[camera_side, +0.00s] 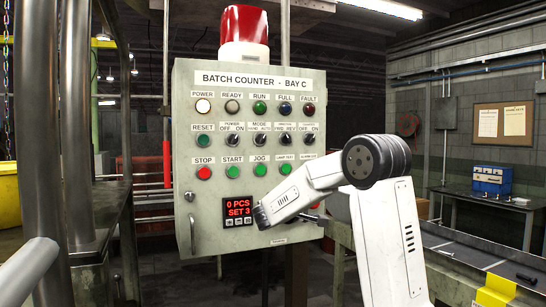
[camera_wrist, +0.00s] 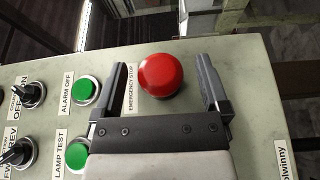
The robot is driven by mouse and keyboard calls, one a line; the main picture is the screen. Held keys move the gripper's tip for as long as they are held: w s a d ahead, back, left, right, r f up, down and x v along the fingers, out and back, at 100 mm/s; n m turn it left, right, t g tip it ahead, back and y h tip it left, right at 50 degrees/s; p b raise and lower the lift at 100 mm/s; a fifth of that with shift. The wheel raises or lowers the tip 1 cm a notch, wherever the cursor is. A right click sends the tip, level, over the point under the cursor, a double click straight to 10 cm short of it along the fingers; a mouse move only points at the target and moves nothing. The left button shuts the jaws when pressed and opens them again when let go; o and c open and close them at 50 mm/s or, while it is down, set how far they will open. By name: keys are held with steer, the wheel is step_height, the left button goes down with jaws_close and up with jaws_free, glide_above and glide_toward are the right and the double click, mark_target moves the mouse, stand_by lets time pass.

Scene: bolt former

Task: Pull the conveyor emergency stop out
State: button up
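The red mushroom-shaped emergency stop (camera_wrist: 161,75) is on the pale panel, beside a label reading EMERGENCY STOP (camera_wrist: 131,87) in the wrist view. My gripper (camera_wrist: 164,80) is open, with one finger on each side of the red button and a visible gap on both sides. I cannot tell how deep the fingertips reach or whether the button is pressed in or out.
Green ALARM OFF (camera_wrist: 84,90) and LAMP TEST (camera_wrist: 77,155) buttons lie left of my gripper in the wrist view, with black selector knobs (camera_wrist: 29,94) beyond. The side view shows a counter display (camera_side: 238,208), a red beacon (camera_side: 244,25) on top and a conveyor (camera_side: 460,255) at right.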

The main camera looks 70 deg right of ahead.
steer(key=shift+w+a, duration=0.1)
steer(key=shift+w, duration=0.05)
steer(key=v, duration=0.7)
steer(key=shift+a, duration=0.3)
steer(key=shift+f, duration=0.1)
stand_by(0.4)
steer(key=w+a+f+n+t+y, duration=0.1)
steer(key=a+f+n+t+y, duration=0.1)
steer(key=a+f+y, duration=0.45)
steer(key=w+a+f+n+t+y, duration=0.1)
steer(key=a+f+n+t, duration=0.25)
steer(key=f, duration=0.65)
steer(key=a+f+t+y, duration=0.2)
steer(key=a+f+y, duration=0.2)
steer(key=a, duration=0.6)
steer(key=a+f+t+y, duration=0.2)
steer(key=a+f+y, duration=0.3)
steer(key=a, duration=0.5)
steer(key=shift+a+f+m, duration=0.3)
steer(key=shift+f+m, duration=0.15)
steer(key=shift+f, duration=0.8)
steer(key=shift+s, duration=0.1)
